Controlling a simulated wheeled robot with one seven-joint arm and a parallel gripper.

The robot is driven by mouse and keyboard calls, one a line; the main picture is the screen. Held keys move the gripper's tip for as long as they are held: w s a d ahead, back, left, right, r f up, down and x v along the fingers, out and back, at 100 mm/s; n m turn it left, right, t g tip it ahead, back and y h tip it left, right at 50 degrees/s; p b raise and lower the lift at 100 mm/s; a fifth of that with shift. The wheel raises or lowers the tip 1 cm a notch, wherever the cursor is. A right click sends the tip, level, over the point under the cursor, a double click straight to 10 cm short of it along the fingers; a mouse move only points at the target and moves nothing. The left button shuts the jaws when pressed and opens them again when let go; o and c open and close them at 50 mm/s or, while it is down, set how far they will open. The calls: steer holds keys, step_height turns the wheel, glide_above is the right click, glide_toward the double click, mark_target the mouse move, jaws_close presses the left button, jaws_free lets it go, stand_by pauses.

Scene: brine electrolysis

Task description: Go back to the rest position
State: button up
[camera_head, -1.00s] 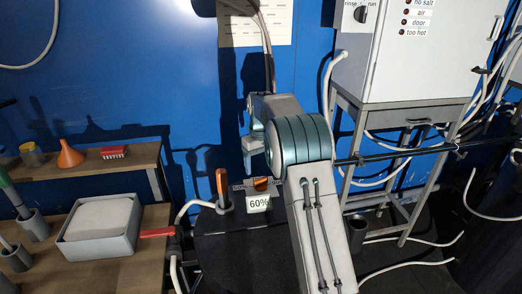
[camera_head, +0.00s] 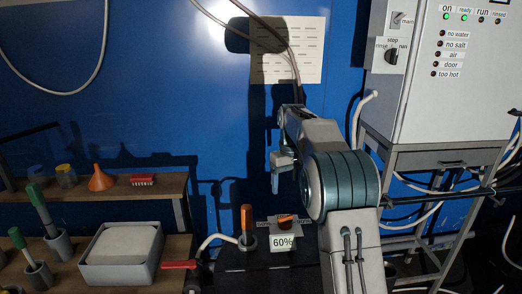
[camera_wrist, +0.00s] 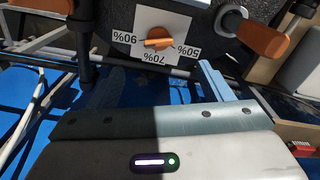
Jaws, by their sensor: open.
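My gripper (camera_head: 278,180) is open and empty, its fingers pointing down above the black bench. In the wrist view, the space between my gripper's fingers (camera_wrist: 150,78) holds nothing. The knob (camera_wrist: 157,40) also shows in the wrist view, apart from the fingers, among marks of 90%, 70% and 50%. My arm covers part of the bench to the right of the knob.
An orange-handled tool (camera_head: 246,222) stands in a holder left of the dial. A white cabinet (camera_head: 450,100) with lamps and a switch stands on a frame at right. A grey tray (camera_head: 122,255), orange funnel (camera_head: 101,179) and red rack (camera_head: 143,180) are at left. The blue wall is behind.

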steer(key=s+r+m+t, duration=0.1)
steer(key=s+r, duration=0.2)
steer(key=s, duration=0.6)
steer(key=s+r+m, duration=0.1)
steer(key=s+r, duration=0.1)
steer(key=s, duration=0.7)
steer(key=s+f+t, duration=0.1)
steer(key=s+f, duration=0.2)
steer(key=s, duration=0.7)
steer(key=s+f+m, duration=0.1)
steer(key=s+f, duration=0.3)
steer(key=s, duration=0.5)
steer(key=shift+s+m+t, duration=0.3)
steer(key=shift+s+t, duration=0.1)
